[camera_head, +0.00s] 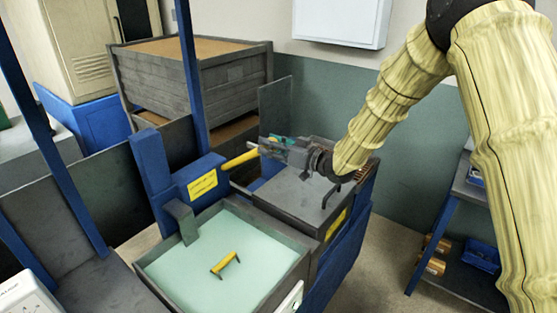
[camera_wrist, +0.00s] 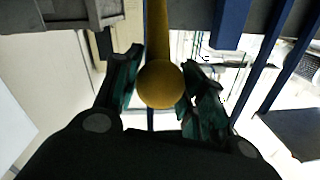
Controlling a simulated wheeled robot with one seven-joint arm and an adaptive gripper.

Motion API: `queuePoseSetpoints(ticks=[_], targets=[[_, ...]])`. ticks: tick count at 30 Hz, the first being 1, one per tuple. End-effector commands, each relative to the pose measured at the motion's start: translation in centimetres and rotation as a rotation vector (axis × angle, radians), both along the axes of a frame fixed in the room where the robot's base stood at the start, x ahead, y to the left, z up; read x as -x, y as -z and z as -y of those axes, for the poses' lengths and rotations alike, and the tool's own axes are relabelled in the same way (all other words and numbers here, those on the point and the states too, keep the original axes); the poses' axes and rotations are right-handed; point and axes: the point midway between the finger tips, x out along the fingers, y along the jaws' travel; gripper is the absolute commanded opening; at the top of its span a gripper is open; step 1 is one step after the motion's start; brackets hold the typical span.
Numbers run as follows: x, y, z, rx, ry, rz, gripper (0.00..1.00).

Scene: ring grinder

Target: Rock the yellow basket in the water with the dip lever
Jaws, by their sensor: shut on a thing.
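The yellow dip lever (camera_head: 240,160) sticks out to the right from a blue post (camera_head: 152,178) behind the water tank. My gripper (camera_head: 268,148) is shut on the lever near its end. In the wrist view, the lever's round yellow knob (camera_wrist: 160,84) sits between the two dark green fingers of my gripper (camera_wrist: 162,92). The tank (camera_head: 290,277) holds pale green water (camera_head: 190,270). A small yellow handle (camera_head: 225,263) shows in the water near the middle; the rest of the basket is hidden below the surface.
A grey-topped cabinet (camera_head: 318,207) stands right of the tank, under my gripper. A grey wooden crate (camera_head: 190,85) is behind. Blue posts (camera_head: 190,75) rise at the left. A blue-legged shelf (camera_head: 445,225) with small boxes stands at the right.

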Motion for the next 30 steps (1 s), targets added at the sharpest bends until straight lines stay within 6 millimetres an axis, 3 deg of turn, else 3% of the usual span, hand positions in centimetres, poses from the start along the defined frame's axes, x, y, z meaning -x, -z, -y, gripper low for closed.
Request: queuePoseSetpoints(ticks=[10,11,14,25,30], targets=[[-0.4,-1.0,-0.2,-0.007,0.003,0.009,0.00],[-0.4,-1.0,-0.2,-0.007,0.003,0.010,0.46],[-0.4,-0.9,-0.2,-0.006,0.003,0.008,0.63],[-0.1,-0.5,0.0,-0.003,0.001,0.003,0.63],[0.7,-0.5,1.4,-0.003,0.002,0.003,0.63]])
